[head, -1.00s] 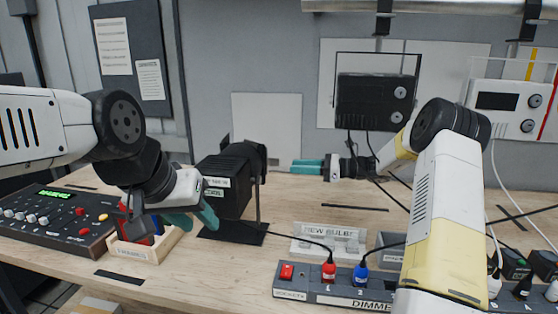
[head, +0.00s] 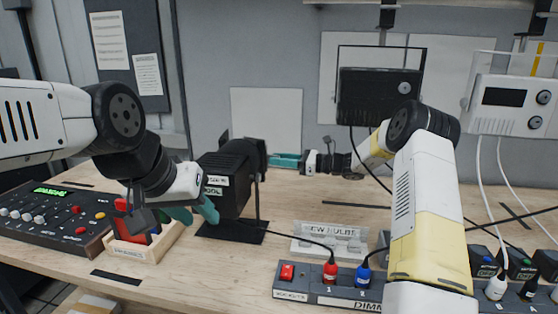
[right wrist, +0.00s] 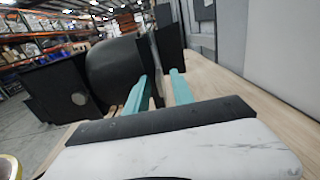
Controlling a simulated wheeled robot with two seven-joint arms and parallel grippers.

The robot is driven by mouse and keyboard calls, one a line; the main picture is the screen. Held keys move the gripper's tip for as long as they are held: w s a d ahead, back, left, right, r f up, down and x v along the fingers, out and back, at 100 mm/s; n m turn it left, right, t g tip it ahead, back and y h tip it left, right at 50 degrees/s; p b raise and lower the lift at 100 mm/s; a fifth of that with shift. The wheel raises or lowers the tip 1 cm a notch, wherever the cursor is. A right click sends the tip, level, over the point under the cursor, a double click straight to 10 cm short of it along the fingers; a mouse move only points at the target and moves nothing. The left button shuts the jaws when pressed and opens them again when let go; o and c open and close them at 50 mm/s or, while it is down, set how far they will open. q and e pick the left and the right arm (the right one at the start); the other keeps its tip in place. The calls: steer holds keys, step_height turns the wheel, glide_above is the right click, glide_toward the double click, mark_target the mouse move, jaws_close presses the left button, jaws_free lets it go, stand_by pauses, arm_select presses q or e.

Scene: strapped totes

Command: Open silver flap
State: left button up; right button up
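A black lamp (head: 228,178) with white labels stands on a black base plate on the table. Dark flaps stick out at its front, and a black flap (right wrist: 170,38) shows in the right wrist view. I cannot make out a clearly silver flap. My right gripper (head: 285,161) reaches in from the right with its teal fingers at the lamp's front. In the right wrist view its fingers (right wrist: 160,85) are apart by the black flap; whether they touch it is unclear. My left gripper (head: 193,213) is at the lamp's left side, its teal fingers apart.
A control desk (head: 55,215) is at the left. Cables cross the right side.

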jaws_close()
stand_by(1.4)
